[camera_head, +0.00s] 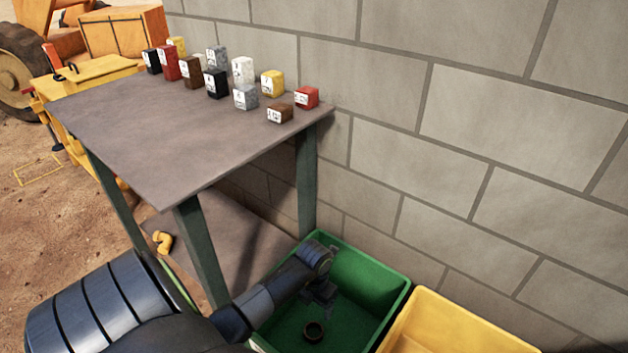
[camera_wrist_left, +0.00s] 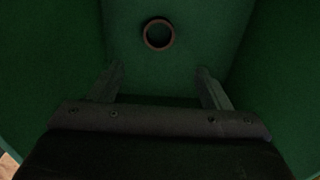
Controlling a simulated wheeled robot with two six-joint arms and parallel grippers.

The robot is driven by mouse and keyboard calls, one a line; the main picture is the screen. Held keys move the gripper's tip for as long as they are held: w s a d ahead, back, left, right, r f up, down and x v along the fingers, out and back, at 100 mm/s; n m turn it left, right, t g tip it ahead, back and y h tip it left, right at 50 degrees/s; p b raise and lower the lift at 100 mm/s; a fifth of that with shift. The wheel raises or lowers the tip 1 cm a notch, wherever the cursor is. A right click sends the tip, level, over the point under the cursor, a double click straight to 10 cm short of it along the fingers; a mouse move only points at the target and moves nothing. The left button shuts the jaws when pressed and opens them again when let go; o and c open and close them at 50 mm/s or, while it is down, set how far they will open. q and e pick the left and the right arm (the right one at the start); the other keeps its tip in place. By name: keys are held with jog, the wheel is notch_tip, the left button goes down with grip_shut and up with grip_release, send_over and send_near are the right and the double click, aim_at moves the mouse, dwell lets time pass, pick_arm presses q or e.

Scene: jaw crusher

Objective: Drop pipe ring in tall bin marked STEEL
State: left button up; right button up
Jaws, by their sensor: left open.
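The pipe ring (camera_head: 314,339) is a small brown ring lying on the floor inside the green bin (camera_head: 371,270). It also shows in the left wrist view (camera_wrist_left: 146,36), flat on the green floor, apart from my fingers. My left gripper (camera_head: 322,296) reaches down into the green bin, open and empty. In the left wrist view its two fingers (camera_wrist_left: 160,85) are spread wide, with the ring beyond them. No STEEL marking can be read on the bin from here. My right gripper is not in view.
A yellow bin (camera_head: 455,325) stands right of the green one. A brown table (camera_head: 150,130) with several small labelled blocks stands left, along the block wall (camera_head: 470,120). A yellow pipe elbow (camera_head: 163,241) lies on its lower shelf. Yellow machinery (camera_head: 95,75) stands at far left.

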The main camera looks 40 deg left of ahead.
pick_arm(q)
jog(key=shift+r, duration=1.35)
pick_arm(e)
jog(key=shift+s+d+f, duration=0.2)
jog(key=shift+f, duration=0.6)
